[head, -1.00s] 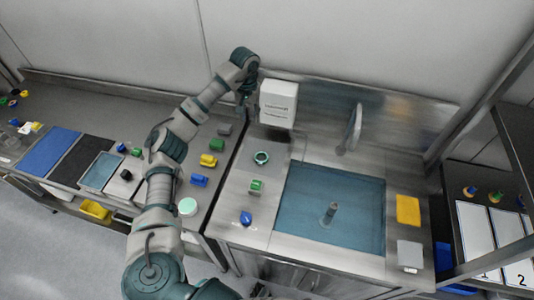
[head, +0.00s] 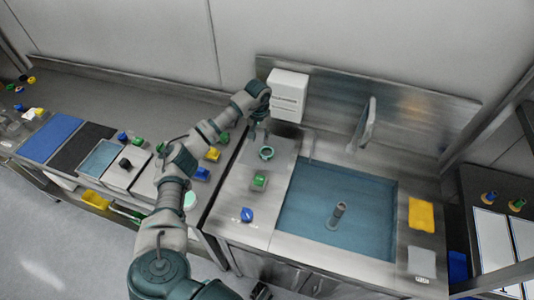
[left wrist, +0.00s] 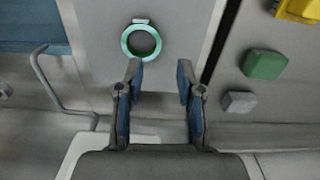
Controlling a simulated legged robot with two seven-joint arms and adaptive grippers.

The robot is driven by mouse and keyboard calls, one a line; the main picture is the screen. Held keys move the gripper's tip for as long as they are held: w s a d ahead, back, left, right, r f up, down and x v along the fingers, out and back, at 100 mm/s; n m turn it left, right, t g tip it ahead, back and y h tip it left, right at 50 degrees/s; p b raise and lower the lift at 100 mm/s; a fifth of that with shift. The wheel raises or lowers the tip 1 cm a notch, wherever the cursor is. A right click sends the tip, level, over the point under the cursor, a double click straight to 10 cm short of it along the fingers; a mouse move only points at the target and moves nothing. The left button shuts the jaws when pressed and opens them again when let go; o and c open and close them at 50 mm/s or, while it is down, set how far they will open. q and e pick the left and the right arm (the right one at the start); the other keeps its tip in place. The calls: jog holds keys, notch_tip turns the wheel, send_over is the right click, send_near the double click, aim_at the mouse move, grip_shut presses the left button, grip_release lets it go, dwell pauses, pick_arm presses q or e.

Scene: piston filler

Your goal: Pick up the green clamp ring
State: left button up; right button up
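The green clamp ring (head: 266,153) lies on a grey plate on the steel counter, left of the blue sink basin. It also shows in the left wrist view (left wrist: 141,42), with a small grey tab at its edge, just beyond my fingertips and a little left of centre. My left gripper (head: 259,131) is behind the ring in the head view, above the counter. In the left wrist view the left gripper (left wrist: 160,70) has its two blue-padded fingers apart and nothing between them. My right gripper is not in view.
A green block (head: 259,180) and a blue knob (head: 246,215) stand in front of the ring. The blue basin (head: 340,205) holds an upright post. A white box (head: 287,95) hangs behind, close to my left wrist. Yellow and green parts lie on the left bench.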

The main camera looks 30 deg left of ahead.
aim_at(260, 150)
pick_arm(q)
jog(key=shift+d+f, duration=0.1)
jog(key=shift+f, duration=0.7)
jog(key=f, duration=0.6)
jog(key=shift+w+a+f, duration=0.15)
jog(key=shift+w+a, duration=0.05)
jog(key=shift+a, duration=0.05)
jog(key=shift+d, duration=0.15)
jog(key=shift+c, duration=0.9)
grip_shut()
